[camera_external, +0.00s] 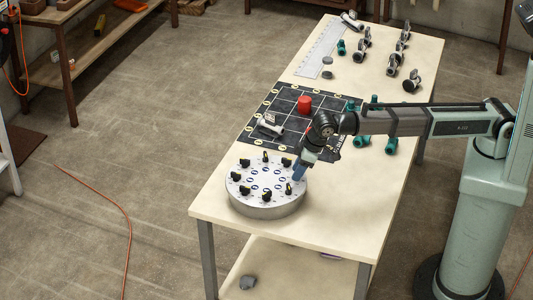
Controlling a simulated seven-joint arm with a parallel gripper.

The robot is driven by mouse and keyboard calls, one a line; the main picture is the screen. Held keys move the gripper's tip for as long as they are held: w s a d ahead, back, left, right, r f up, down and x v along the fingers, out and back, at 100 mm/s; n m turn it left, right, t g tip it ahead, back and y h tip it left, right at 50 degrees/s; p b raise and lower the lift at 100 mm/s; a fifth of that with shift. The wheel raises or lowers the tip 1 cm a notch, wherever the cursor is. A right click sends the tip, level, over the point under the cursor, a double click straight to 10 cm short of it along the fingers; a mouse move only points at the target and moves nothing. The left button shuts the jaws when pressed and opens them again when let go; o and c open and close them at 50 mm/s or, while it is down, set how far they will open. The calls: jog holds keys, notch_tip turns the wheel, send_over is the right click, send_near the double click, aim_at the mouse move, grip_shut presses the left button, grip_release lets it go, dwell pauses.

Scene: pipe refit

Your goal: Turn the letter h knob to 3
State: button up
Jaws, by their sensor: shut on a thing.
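A round white-topped drum (266,207) stands near the front end of the table. Several black knobs sit in a ring on its top, such as a front knob (267,196), a left knob (236,176) and a back knob (265,157). Blue-and-white round marks lie inside the ring. The letters and numbers are too small to read, so I cannot tell which knob is h. My gripper (298,173) is at the right edge of the drum top, pointing down and shut on a knob there. Its fingers hide that knob and its pointer direction.
A black gridded mat (285,104) behind the drum holds a red cylinder (304,104) and a grey pipe piece (270,126). Teal fittings (362,141) lie to the right under my arm. A ruler (320,48) and several metal fittings (412,82) lie farther back.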

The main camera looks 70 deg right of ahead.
jog(key=m+h, duration=0.1)
jog(key=m, duration=0.3)
jog(key=shift+a+m+h, duration=0.2)
jog(key=shift+m+h, duration=0.1)
jog(key=shift+h, duration=0.1)
jog(key=m+h, duration=0.1)
jog(key=m, duration=0.1)
jog(key=m+h, duration=0.1)
jog(key=m, duration=0.2)
jog(key=shift+w+a+g, duration=0.1)
jog(key=shift+a+g, duration=0.05)
jog(key=shift+g, duration=0.15)
jog(key=m, duration=0.3)
jog(key=m+g+h, duration=0.1)
jog(key=m, duration=0.1)
jog(key=shift+w+a+m+g, duration=0.1)
jog(key=shift+m+g, duration=0.2)
jog(key=shift+m, duration=0.1)
jog(key=m+g+h, duration=0.1)
jog(key=m, duration=0.3)
jog(key=shift+m+g, duration=0.3)
jog(key=o, duration=1.1)
jog(key=shift+c, duration=0.2)
